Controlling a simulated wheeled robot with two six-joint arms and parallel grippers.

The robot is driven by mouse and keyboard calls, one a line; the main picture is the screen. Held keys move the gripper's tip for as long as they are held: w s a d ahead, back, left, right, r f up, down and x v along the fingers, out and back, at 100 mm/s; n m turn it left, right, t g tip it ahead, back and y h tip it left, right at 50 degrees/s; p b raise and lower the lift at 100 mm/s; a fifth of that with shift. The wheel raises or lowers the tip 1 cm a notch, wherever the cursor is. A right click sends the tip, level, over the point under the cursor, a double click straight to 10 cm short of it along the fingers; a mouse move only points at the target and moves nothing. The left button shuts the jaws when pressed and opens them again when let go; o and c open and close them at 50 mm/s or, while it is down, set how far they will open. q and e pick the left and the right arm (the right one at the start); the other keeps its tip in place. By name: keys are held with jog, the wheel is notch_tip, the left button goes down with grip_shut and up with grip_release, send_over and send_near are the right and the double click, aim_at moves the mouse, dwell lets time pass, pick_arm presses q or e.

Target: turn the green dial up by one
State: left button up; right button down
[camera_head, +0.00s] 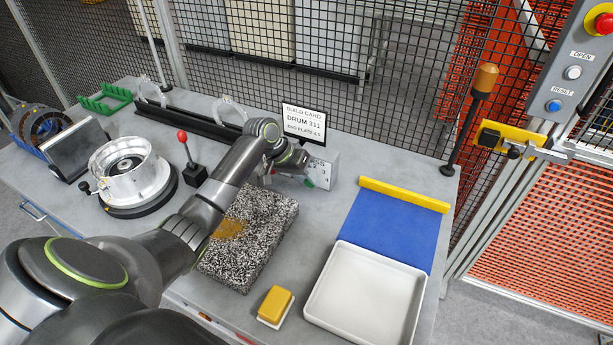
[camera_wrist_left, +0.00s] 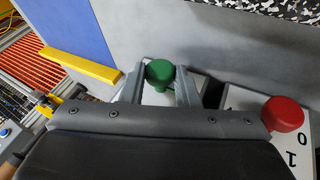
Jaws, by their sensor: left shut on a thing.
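The green dial (camera_wrist_left: 160,72) is a round knob on a light box face in the left wrist view. My left gripper (camera_wrist_left: 159,88) is shut on it, one finger on each side. The fingers and wrist hide most of the scale around the green dial. In the head view the light box (camera_head: 324,173) stands at the back of the bench, and my left gripper (camera_head: 298,173) reaches its front. Only a bit of green shows there beside the gripper. A red dial (camera_wrist_left: 283,114) sits beside the green one, with the marks 0 and 1 near it. My right gripper is not in view.
A build card (camera_head: 304,123) stands behind the box. A speckled block (camera_head: 262,240) lies below my arm. A red-knobbed lever (camera_head: 183,137) and a metal drum (camera_head: 124,172) are to the left. A blue mat (camera_head: 390,228), white tray (camera_head: 365,295) and yellow block (camera_head: 275,303) lie to the right.

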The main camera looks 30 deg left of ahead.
pick_arm(q)
jog(key=y+p, duration=0.1)
jog(key=p, duration=0.1)
jog(key=y+p, duration=0.1)
jog(key=d+r+y+p, duration=0.1)
jog(key=y+p, duration=0.1)
jog(key=shift+m+p, duration=0.3)
jog(key=shift+m, duration=0.1)
jog(key=shift+w+d+f+y+p, duration=0.1)
jog(key=shift+f+y+p, duration=0.1)
jog(key=shift+y+p, duration=0.8)
jog(key=shift+d+f+m+y+p, duration=0.15)
jog(key=shift+m+y+p, duration=0.2)
jog(key=shift+y, duration=0.65)
jog(key=shift+g, duration=0.3)
jog(key=o, duration=1)
jog(key=shift+c, duration=0.2)
